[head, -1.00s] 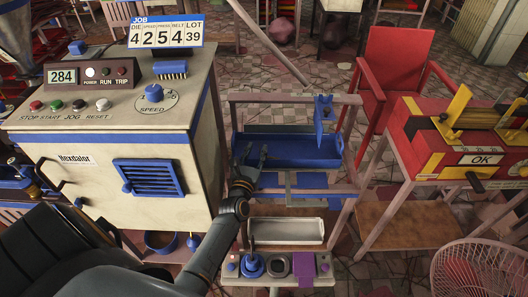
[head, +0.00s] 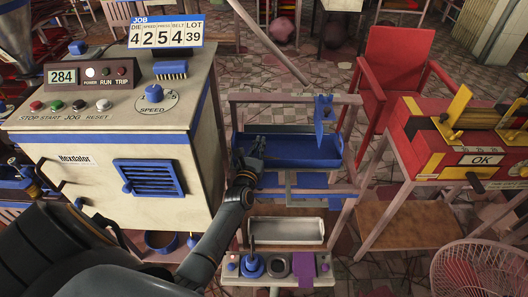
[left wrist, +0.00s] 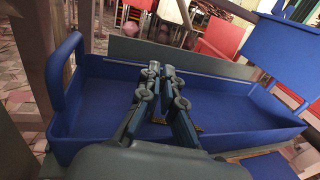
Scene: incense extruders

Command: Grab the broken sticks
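The blue tray (head: 325,152) sits in a pinkish wooden frame in the middle of the head view. It fills much of the left wrist view (left wrist: 240,118). My left gripper (head: 258,146) is over the left part of this tray. In the left wrist view its two dark fingers (left wrist: 159,72) lean together with their tips nearly meeting, and no object shows between them. Small brownish bits (left wrist: 197,127), possibly broken sticks, show on the tray floor beside and behind the fingers; they are partly hidden and too small to make out. My right gripper is not in view.
A cream machine (head: 70,165) with a control panel stands close on the left. A blue scraper-like piece (head: 323,118) hangs at the tray's right end. A pale shallow tray (head: 286,231) lies in front. A red and yellow box (head: 460,140) stands at the right.

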